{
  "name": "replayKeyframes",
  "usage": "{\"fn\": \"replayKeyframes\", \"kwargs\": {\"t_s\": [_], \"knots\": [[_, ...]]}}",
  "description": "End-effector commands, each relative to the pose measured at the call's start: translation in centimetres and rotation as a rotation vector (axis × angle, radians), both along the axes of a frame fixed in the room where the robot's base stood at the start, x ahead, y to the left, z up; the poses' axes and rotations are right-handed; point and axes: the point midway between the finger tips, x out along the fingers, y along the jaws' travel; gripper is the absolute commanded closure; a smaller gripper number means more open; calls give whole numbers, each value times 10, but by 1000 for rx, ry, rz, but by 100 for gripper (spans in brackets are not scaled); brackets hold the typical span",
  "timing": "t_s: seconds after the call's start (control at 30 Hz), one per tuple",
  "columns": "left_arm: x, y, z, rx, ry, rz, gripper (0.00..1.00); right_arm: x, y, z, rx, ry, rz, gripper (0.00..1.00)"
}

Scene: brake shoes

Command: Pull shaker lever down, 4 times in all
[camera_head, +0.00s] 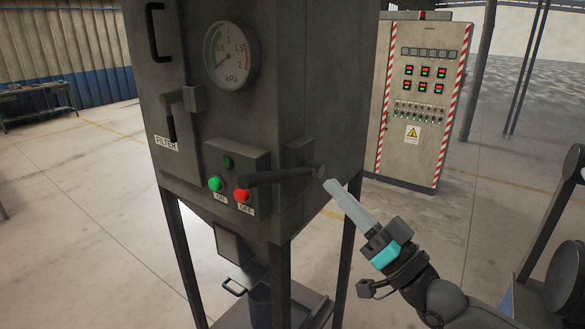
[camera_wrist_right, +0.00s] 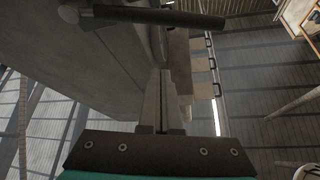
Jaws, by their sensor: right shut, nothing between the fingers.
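The shaker lever (camera_head: 280,175) is a dark round bar on the side of the grey filter cabinet. It lies roughly level, just right of the red button, with a round knob-like end at its right. My right gripper (camera_head: 328,184) is shut and empty, its long grey fingers pointing up-left with the tips close to the lever's right end. In the right wrist view the lever (camera_wrist_right: 150,15) crosses the top, beyond the tips of the closed fingers (camera_wrist_right: 162,75). Whether the fingertips touch it I cannot tell. My left gripper is not in view.
The grey cabinet (camera_head: 300,120) carries a pressure gauge (camera_head: 231,55), a green button (camera_head: 215,184), a red button (camera_head: 242,195) and a handle by the FILTER label (camera_head: 166,143). A bucket (camera_head: 260,305) is below. A control panel (camera_head: 415,100) stands behind.

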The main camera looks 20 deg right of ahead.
Motion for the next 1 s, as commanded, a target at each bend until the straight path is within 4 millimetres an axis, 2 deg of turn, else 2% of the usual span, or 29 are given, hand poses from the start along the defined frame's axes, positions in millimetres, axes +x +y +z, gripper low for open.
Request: {"fn": "replayKeyframes", "kwargs": {"t_s": [0.27, 0.43, 1.0], "knots": [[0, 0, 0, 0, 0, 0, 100, 1, 0, 1, 0, -1, -1, 100], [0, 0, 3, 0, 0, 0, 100, 8, 3, 7, 2, -5, -1, 100], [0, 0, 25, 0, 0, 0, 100, 65, 33, 44, 2, -6, -1, 100]]}}
